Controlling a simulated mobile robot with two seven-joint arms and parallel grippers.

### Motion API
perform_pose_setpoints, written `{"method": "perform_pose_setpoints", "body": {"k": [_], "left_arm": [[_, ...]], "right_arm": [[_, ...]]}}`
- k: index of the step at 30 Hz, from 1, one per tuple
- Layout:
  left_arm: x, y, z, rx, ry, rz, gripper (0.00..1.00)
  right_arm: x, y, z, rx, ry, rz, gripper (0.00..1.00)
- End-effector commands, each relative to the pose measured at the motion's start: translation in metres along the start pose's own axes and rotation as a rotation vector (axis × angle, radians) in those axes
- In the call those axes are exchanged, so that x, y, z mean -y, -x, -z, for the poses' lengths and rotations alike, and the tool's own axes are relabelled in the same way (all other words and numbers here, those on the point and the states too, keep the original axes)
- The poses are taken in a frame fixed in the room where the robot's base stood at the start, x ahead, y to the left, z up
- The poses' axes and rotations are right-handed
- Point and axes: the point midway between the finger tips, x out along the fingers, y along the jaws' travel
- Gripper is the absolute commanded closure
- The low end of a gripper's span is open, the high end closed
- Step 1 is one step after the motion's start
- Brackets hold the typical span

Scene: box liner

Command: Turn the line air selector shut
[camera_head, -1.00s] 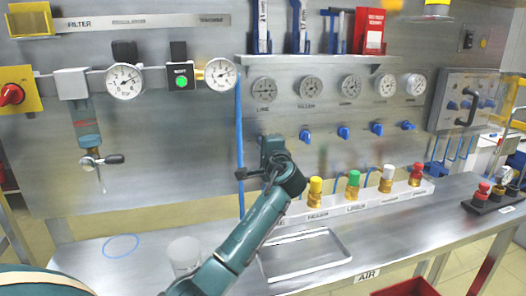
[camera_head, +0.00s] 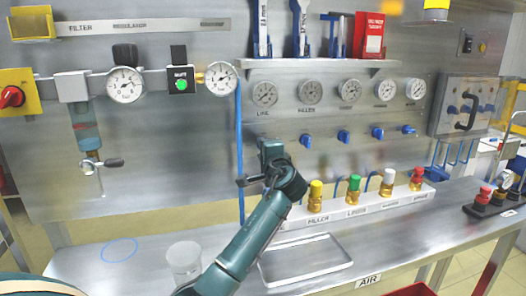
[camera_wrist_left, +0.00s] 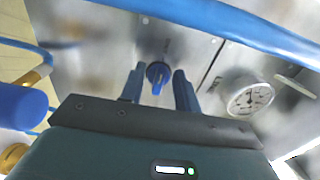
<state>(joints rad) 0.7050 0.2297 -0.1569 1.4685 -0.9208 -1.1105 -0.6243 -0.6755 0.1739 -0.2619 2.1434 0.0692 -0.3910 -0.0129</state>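My left gripper (camera_head: 270,152) is raised in front of the steel panel, below the gauge marked LINE (camera_head: 265,94). In the head view it covers the spot under that gauge, where no blue knob shows. In the left wrist view a blue selector knob (camera_wrist_left: 158,74) sits on the panel between the two fingers of my left gripper (camera_wrist_left: 159,84). The knob's handle looks upright in that view. The fingers are apart, with a gap on each side of the knob; I cannot tell how deep they reach around it. My right gripper is in neither view.
More blue knobs (camera_head: 344,136) sit to the right below several gauges. A blue hose (camera_head: 239,150) hangs just left of my gripper. Below are a rail of coloured fittings (camera_head: 354,209), an empty tray (camera_head: 305,262) and a clear cup (camera_head: 184,260) on the bench.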

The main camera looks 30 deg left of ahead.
Motion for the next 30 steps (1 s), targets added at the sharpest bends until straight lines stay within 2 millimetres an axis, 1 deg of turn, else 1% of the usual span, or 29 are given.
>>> {"method": "perform_pose_setpoints", "body": {"k": [7,11,14,21,24,27,30], "left_arm": [[0.001,0.001,0.000,0.000,-0.001,0.002,0.67],[0.000,0.010,0.001,-0.001,-0.001,0.002,0.67],[-0.001,0.027,0.001,-0.003,0.001,0.002,0.67],[-0.001,0.082,0.001,-0.004,0.003,-0.001,0.67],[-0.001,0.101,0.001,-0.003,0.002,-0.001,0.67],[-0.001,0.116,0.000,-0.002,0.000,0.000,0.67],[0.000,0.126,0.000,-0.001,0.001,0.001,0.67]], "right_arm": [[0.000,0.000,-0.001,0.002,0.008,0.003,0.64],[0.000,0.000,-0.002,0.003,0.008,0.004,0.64],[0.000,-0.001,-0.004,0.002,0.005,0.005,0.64],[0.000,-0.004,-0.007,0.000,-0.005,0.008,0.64],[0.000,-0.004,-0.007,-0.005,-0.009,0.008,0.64],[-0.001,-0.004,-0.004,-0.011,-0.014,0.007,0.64],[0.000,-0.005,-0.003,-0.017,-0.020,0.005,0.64]]}}
